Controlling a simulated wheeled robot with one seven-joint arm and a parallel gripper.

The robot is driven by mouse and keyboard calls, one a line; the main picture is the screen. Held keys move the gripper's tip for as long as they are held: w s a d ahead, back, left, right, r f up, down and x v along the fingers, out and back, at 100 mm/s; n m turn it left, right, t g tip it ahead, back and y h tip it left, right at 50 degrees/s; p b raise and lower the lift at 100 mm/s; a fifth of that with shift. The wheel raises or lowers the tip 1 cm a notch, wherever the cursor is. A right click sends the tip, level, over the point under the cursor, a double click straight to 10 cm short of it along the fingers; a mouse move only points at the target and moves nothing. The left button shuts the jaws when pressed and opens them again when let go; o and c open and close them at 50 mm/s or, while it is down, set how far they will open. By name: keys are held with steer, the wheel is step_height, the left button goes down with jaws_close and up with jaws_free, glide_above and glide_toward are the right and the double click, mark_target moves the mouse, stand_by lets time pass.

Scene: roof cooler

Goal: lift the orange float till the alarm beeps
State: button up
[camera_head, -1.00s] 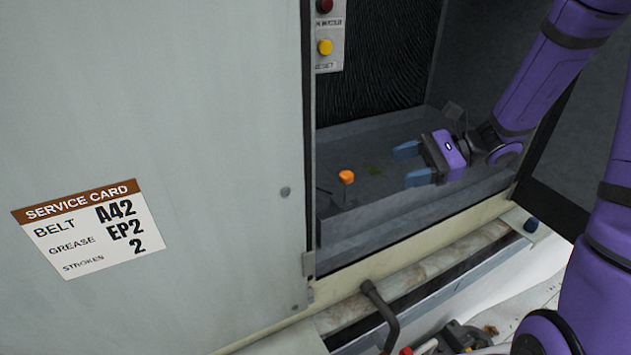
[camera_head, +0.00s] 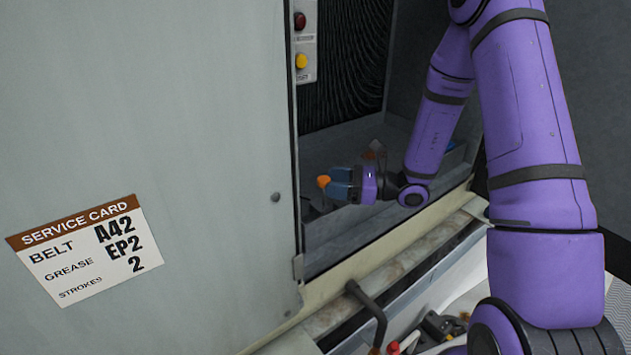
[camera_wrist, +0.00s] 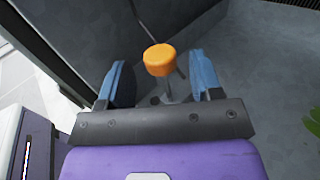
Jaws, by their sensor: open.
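The orange float (camera_head: 324,181) is a small orange cap-like piece inside the cooler opening, low in the grey basin. In the wrist view the float (camera_wrist: 160,60) shows atop a thin grey stem, just beyond and between my blue fingertips. My gripper (camera_head: 340,184) reaches in from the right at the float's height, with its fingers toward it. In the wrist view my gripper (camera_wrist: 161,78) is open, with a finger on each side and a gap to the float. I cannot tell whether either finger touches it.
The grey cabinet panel (camera_head: 150,120) with a service card (camera_head: 85,248) stands close on the left. A strip with a red and a yellow button (camera_head: 301,61) is above the basin (camera_head: 335,245). Tools (camera_head: 435,328) and a bent handle (camera_head: 370,305) lie below the sill.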

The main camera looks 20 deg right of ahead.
steer(key=shift+x, duration=2.4)
